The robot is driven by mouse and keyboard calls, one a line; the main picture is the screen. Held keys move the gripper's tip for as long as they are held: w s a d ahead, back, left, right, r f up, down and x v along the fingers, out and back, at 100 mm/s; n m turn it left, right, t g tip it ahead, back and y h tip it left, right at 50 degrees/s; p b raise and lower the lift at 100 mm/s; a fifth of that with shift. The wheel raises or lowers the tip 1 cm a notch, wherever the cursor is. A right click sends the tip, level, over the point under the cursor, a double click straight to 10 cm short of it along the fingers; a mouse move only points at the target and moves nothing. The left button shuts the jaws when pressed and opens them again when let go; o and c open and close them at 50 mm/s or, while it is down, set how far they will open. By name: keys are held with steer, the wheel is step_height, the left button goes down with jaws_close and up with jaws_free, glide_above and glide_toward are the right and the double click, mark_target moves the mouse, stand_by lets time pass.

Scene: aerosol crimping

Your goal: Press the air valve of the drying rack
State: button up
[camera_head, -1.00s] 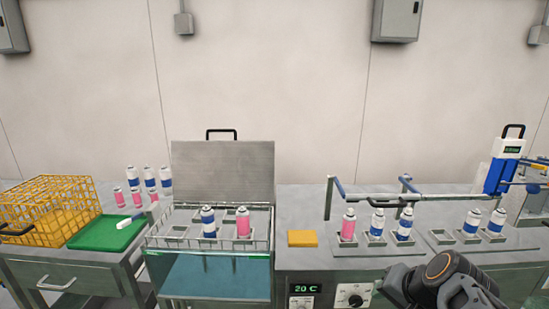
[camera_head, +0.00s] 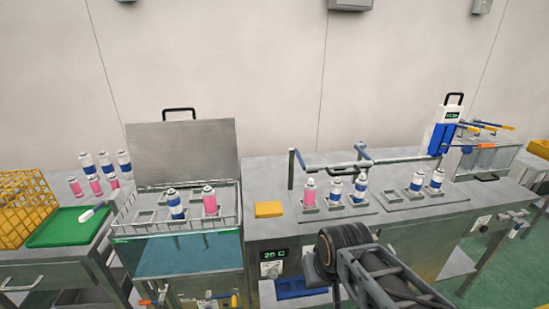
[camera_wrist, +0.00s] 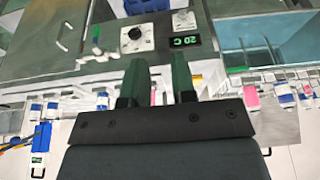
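The drying rack shows in the head view as a grey pipe frame (camera_head: 385,163) with blue upright handles, one at its left end (camera_head: 299,160) and one near its middle (camera_head: 361,149). I cannot tell which part is its air valve. A pink can (camera_head: 309,192) and two blue-and-white cans stand upright in holders by the frame's left half. Two more blue-and-white cans stand to the right. In the wrist view my gripper (camera_wrist: 158,72) has its two dark green fingers apart, with nothing seen held. It appears over the bench front; the head view shows only my arm.
A yellow block (camera_head: 269,209) lies left of the cans. A water bath (camera_head: 185,256) with a wire rack is at left, beside a green tray (camera_head: 68,227) and yellow basket (camera_head: 20,206). A blue-and-white device (camera_head: 444,130) stands behind at right. A display reads 20 C (camera_head: 273,254).

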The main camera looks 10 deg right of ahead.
steer(key=shift+f, duration=0.15)
steer(key=c, duration=0.3)
steer(key=shift+g+h, duration=0.3)
steer(key=shift+g, duration=0.4)
steer(key=f+b, duration=0.2)
steer(key=f, duration=0.1)
steer(key=w+d+f+b, duration=0.1)
steer(key=f+b, duration=0.4)
steer(key=f, duration=0.2)
steer(key=shift+w+d, duration=0.35)
steer(key=shift+d, duration=0.05)
jaws_close()
steer(key=w+d+f+h+b, duration=0.4)
steer(key=w+d+f+b, duration=0.55)
steer(key=f, duration=0.35)
steer(key=w+d+r+m+t+h, duration=0.1)
steer(key=w+r+t, duration=0.1)
steer(key=w, duration=0.3)
steer(key=shift+w+d+r+m, duration=0.2)
steer(key=shift+w+r+m, duration=0.1)
steer(key=shift+w, duration=0.05)
